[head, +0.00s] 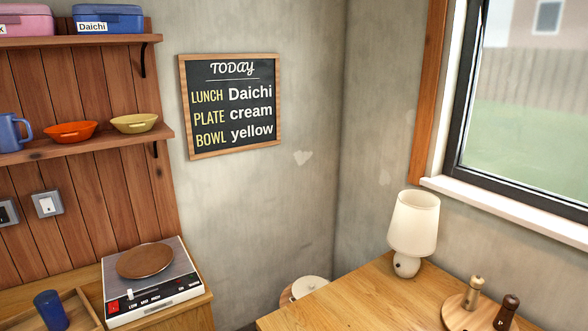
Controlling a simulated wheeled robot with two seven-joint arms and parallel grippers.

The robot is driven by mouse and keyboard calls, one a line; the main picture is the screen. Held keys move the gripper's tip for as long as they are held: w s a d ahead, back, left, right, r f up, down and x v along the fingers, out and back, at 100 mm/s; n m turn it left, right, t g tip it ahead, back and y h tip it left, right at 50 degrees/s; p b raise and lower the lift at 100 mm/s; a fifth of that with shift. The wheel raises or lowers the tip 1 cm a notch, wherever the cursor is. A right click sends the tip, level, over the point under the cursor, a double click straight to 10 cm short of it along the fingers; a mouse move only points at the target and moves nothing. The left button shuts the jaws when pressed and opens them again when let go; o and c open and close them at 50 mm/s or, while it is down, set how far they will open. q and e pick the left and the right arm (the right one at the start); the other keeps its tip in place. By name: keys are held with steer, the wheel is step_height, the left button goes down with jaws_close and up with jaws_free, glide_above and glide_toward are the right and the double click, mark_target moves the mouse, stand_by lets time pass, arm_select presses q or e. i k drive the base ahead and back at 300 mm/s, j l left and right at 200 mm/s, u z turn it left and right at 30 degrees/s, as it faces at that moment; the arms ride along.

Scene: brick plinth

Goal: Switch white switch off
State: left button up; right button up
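A white switch (46,204) in a grey plate is on the wooden plank wall at the left, below the lower shelf. Its rocker is small, and I cannot tell which way it is set. A second switch (6,212) with a dark rocker is left of it, partly cut off by the picture edge. Neither of my grippers is in the head view.
A hot plate (165,303) with a red switch and a brown round top (145,260) stands on the counter below. A blue cup (51,311) is near the front left. Bowls and a mug (12,133) are on the shelf (100,145). A lamp (413,225) stands on the right table.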

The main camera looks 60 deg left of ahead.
mark_target(48, 206)
steer(key=u, duration=3.25)
steer(key=i+z, duration=0.15)
steer(key=i, duration=0.5)
steer(key=i+j+z, duration=0.1)
steer(key=i, duration=0.6)
